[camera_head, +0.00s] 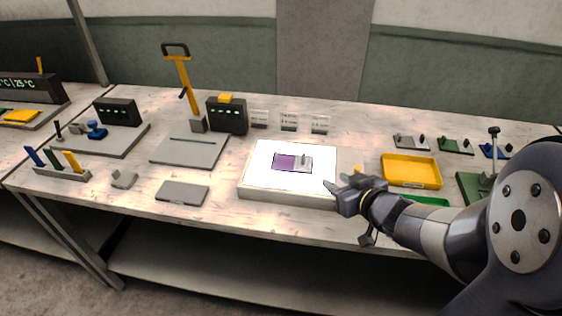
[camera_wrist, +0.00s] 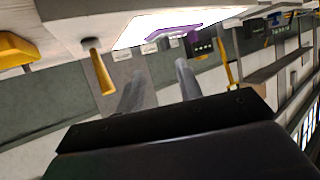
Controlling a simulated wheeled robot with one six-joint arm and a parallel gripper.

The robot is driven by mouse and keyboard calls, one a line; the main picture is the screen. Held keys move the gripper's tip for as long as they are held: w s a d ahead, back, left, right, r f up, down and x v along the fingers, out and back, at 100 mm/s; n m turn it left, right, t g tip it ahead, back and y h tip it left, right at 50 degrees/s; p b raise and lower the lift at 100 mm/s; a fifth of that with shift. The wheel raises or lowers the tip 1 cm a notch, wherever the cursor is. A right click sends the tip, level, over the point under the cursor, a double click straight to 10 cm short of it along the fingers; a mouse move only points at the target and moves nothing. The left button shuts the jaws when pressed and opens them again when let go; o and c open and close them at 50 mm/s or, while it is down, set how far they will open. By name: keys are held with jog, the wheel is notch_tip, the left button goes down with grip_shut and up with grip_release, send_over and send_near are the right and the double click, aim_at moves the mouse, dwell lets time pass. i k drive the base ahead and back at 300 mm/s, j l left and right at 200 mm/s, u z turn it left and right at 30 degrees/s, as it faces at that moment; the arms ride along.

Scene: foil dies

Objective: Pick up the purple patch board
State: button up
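The purple patch board (camera_head: 284,162) lies flat on a bright white panel (camera_head: 262,180), with a small grey upright piece at its right end. It also shows edge-on in the wrist view (camera_wrist: 175,31), near the top. My gripper (camera_head: 336,187) is at the panel's right front corner, to the right of the board and apart from it. In the wrist view its two fingers (camera_wrist: 159,72) stand apart with nothing between them.
A yellow tray (camera_head: 410,180) and a green tray (camera_head: 428,201) lie right of the panel. A short yellow-handled item (camera_wrist: 102,72) is close to my gripper. A grey plate (camera_head: 182,193) and a black display box (camera_head: 228,116) stand left. Small label cards (camera_head: 289,121) stand behind.

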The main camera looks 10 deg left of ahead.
aim_at(281, 163)
jog(key=j+z, duration=0.3)
jog(key=j, duration=1.65)
jog(key=z, duration=0.9)
